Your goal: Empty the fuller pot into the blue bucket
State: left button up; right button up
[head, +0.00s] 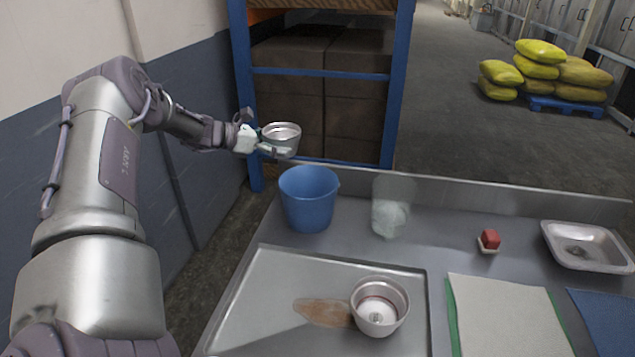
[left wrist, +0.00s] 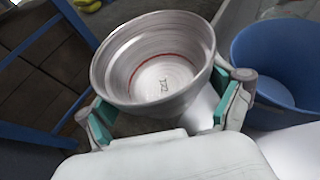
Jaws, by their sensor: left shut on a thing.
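A metal pot (head: 282,136) is held in my left gripper (head: 262,143), up behind and slightly left of the blue bucket (head: 308,200). In the left wrist view the gripper's teal pads (left wrist: 160,122) press on both sides of this pot (left wrist: 150,60). Its inside shows a red line and small dark marks on the bottom, with no contents visible. The bucket (left wrist: 285,60) is right of the pot there. A second metal pot (head: 379,306) stands on the metal tray (head: 262,285), with something pale in its bottom. My right gripper is not in view.
A brown patch (head: 323,312) lies on the tray beside the second pot. A clear container (head: 392,208), a red block (head: 489,240) on a small base, a metal dish (head: 588,246) and cloths (head: 508,310) are to the right. A blue-framed shelf (head: 238,90) stands behind.

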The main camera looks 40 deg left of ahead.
pick_arm(q)
jog(key=shift+w+d, duration=0.1)
jog(key=shift+w, duration=0.05)
jog(key=shift+d, duration=0.15)
